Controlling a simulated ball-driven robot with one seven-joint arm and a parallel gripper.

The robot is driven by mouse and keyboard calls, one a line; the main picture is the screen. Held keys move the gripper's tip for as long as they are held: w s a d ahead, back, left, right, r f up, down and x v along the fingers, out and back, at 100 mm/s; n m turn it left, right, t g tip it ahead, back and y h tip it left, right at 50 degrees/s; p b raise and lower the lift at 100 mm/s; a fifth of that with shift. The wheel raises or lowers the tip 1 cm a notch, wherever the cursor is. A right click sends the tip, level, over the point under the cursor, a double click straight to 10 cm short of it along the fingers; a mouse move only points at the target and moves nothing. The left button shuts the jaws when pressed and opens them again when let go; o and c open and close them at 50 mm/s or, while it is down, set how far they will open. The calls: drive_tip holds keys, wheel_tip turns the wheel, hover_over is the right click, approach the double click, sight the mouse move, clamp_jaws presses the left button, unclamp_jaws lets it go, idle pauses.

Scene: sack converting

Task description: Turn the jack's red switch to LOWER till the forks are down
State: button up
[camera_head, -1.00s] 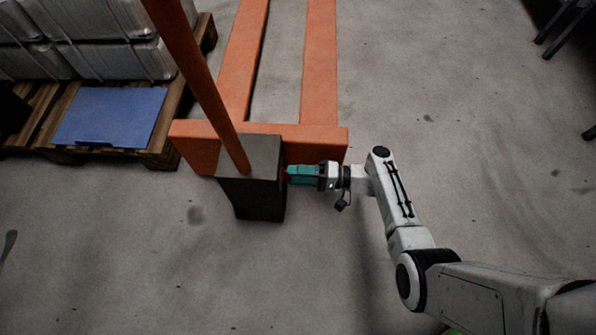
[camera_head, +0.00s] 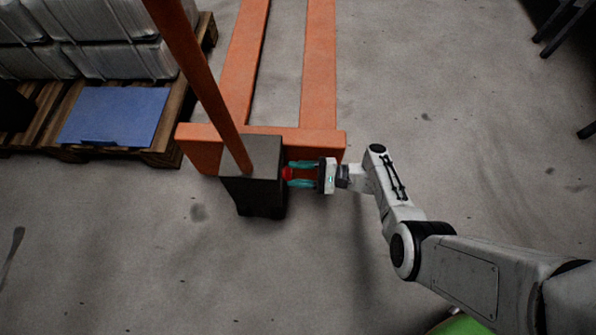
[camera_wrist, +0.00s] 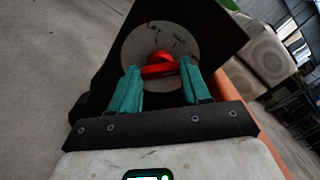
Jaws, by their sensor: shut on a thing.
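The orange pallet jack stands ahead with its two forks (camera_head: 320,65) pointing away. I cannot tell the fork height. Its dark box housing (camera_head: 255,190) is at the handle's foot. On the housing's right side is the red switch (camera_head: 288,173), a red knob with a bar. In the wrist view the red switch (camera_wrist: 160,57) sits on a round grey scuffed plate (camera_wrist: 185,40). My gripper (camera_head: 289,174) is at that side with its teal fingers one on each side of the switch, shut on its bar. No LOWER marking is readable.
The jack's orange handle (camera_head: 200,85) leans up and left. At the left a wooden pallet (camera_head: 175,120) bears grey wrapped sacks (camera_head: 120,45) and a blue sheet (camera_head: 115,115). The concrete floor (camera_head: 470,130) is clear to the right. Dark legs stand at the upper right.

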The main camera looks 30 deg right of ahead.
drive_tip(key=shift+d, duration=0.1)
idle(0.4)
drive_tip(key=o, duration=1.1)
drive_tip(key=shift+c, duration=0.2)
drive_tip(key=shift+s+d, duration=0.1)
drive_tip(key=v, duration=1)
drive_tip(key=shift+s+d, duration=0.15)
drive_tip(key=shift+d, duration=0.05)
